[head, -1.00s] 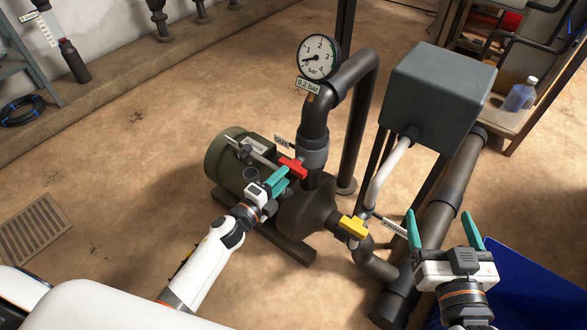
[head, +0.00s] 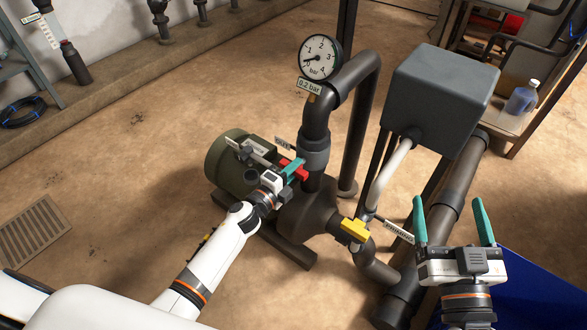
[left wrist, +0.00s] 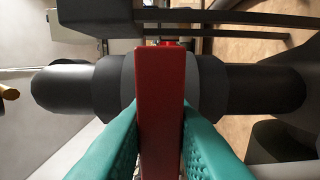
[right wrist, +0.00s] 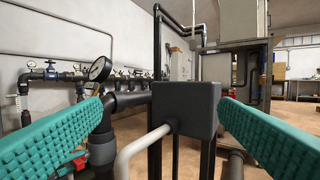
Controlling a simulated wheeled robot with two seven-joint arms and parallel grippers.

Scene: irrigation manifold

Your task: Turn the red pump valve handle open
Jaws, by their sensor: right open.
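The red pump valve handle (head: 301,174) sits on the black pipe above the pump (head: 305,215). In the left wrist view the red handle (left wrist: 160,105) stands upright between the teal fingers. My left gripper (head: 292,168) is shut on it, with a finger against each side, and hides part of it in the head view. The left fingers also show in the left wrist view (left wrist: 160,125). My right gripper (head: 450,218) is open and empty, held in front of the pipework at the right. Its fingers frame the view in the right wrist picture (right wrist: 164,115).
A grey box (head: 440,95) and a pressure gauge (head: 320,57) reading low stand above the pipes. A blue bin (head: 535,285) is at the lower right.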

